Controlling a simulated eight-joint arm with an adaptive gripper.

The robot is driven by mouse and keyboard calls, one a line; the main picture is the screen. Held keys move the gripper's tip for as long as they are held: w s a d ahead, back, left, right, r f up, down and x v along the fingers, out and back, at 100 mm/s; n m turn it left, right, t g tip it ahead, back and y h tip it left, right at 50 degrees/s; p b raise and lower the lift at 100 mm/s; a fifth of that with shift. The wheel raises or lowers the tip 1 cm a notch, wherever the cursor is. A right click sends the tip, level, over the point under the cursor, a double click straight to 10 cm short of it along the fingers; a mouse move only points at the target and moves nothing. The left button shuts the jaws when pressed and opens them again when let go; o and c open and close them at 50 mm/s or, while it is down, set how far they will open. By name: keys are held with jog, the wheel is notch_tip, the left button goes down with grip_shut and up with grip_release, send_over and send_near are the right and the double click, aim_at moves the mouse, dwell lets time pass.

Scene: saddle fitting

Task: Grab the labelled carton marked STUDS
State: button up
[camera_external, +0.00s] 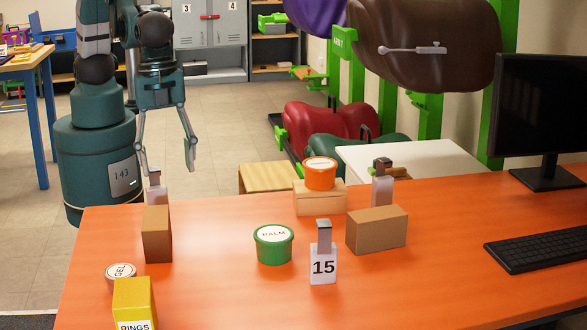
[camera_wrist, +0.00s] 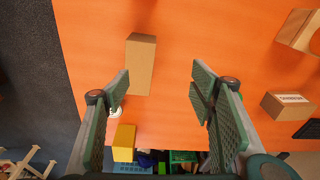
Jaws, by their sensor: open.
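I cannot read STUDS on any carton. In the external view, a plain brown carton (camera_external: 157,234) stands near the table's left edge. Another brown carton (camera_external: 377,231) stands right of centre, and a light tan box (camera_external: 320,198) sits under an orange tub. In the wrist view, a brown carton (camera_wrist: 141,63) shows between the fingers, nearer the left one. A carton with a white label (camera_wrist: 288,106) shows at the right; its print is too small to read. My gripper (camera_external: 167,161) is open and empty, above and behind the table's far left edge; its fingers also show in the wrist view (camera_wrist: 160,74).
A keyboard (camera_external: 540,255) and monitor are at the right.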

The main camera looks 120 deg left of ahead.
aim_at(157, 217)
jog(key=shift+m+g, duration=0.6)
jog(key=shift+m, duration=0.2)
jog(key=d+f, duration=0.1)
jog(key=f, duration=0.1)
jog(key=d+f, duration=0.2)
jog(key=f, duration=0.1)
jog(key=d+f, duration=0.2)
jog(key=shift+w+d+f, duration=0.15)
jog(key=shift+f, duration=0.05)
jog(key=shift+f+b, duration=0.5)
jog(key=shift+f, duration=0.8)
jog(key=shift+f, duration=0.1)
jog(key=shift+d+f+b, duration=0.2)
jog(key=shift+f+b, duration=0.4)
jog(key=shift+f, duration=1.9)
jog(key=c, duration=1.1)
